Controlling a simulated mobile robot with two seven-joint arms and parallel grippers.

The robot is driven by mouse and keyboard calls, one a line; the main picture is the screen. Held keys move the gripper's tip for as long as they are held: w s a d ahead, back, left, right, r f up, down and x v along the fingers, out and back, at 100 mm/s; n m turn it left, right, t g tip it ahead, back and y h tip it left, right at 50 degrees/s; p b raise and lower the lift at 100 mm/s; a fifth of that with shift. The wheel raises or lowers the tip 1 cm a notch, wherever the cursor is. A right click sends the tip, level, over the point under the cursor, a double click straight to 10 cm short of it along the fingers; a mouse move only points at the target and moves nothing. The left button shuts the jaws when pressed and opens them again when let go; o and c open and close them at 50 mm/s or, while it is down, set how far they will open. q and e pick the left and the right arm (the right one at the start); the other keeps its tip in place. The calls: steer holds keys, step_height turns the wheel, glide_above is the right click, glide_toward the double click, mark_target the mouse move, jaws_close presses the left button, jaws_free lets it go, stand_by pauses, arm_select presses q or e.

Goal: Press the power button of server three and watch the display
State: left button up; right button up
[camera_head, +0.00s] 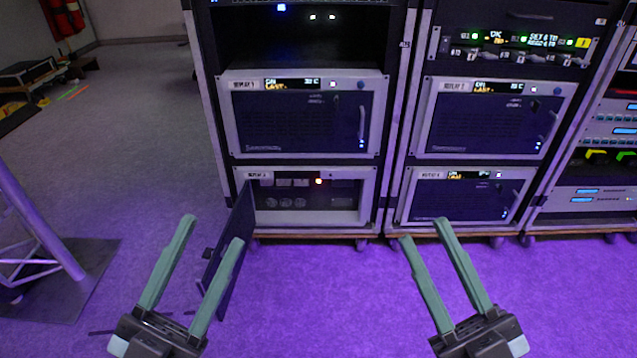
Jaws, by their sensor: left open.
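Server units sit in two racks. The lower left unit (300,222) has its dark front door (232,245) swung open to the left. The closed upper left (300,128), upper right (480,125) and lower right (455,208) units have lit displays. The number labels are too small to read surely. My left gripper (212,229) is open and empty, in front of the open door in the picture. My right gripper (423,229) is open and empty, below the lower right unit.
A truss leg on a dark base plate (75,290) stands at the left. The racks rest on low wheeled bases. Another rack (600,160) stands at the far right. Purple-lit floor is clear between my grippers.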

jaws_close()
stand_by(1.4)
